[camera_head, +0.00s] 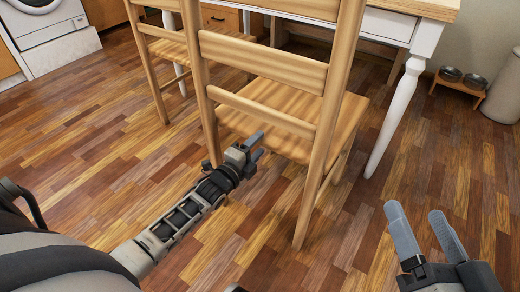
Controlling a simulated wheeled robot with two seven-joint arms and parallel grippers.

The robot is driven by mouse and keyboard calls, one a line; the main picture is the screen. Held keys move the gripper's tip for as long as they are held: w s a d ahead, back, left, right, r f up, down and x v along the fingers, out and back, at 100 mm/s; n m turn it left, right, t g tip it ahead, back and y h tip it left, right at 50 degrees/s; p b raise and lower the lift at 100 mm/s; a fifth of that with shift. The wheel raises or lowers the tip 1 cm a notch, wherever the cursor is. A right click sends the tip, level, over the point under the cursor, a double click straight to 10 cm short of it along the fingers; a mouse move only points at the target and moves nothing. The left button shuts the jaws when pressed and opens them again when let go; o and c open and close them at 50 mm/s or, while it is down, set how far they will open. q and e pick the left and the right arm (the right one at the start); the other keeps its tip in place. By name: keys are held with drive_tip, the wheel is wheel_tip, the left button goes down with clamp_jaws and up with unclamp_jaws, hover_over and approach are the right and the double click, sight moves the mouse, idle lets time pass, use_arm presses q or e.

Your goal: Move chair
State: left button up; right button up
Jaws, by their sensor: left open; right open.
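A light wooden chair (262,65) stands upright on the floor with its slatted back towards me. Its seat (288,100) reaches under the edge of the table. My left gripper (254,146) is open at the lower part of the chair's back, by the left rear post and below the lower slat. I cannot tell whether it touches the chair. My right gripper (422,222) is open and empty over the floor, to the right of the chair and apart from it.
A white-legged table (404,100) with a wooden top stands behind the chair. A second wooden chair (165,48) is to the left. A white washing machine (42,20) is far left. A low stand with bowls (462,80) is at the right wall. The wooden floor (90,150) is clear in front.

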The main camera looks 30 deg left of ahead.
sight(260, 144)
use_arm(q)
drive_tip(key=shift+w+d+f+b, duration=0.1)
drive_tip(key=shift+w+b, duration=0.35)
drive_tip(key=shift+w, duration=1.15)
clamp_jaws()
use_arm(e)
drive_tip(key=r, duration=0.1)
drive_tip(key=n+t, duration=0.1)
drive_tip(key=w+r+n, duration=0.1)
drive_tip(key=shift+w+d+r+t+y, duration=0.1)
drive_tip(key=shift+d+r+t+y, duration=0.15)
drive_tip(key=shift+r+t+y, duration=0.15)
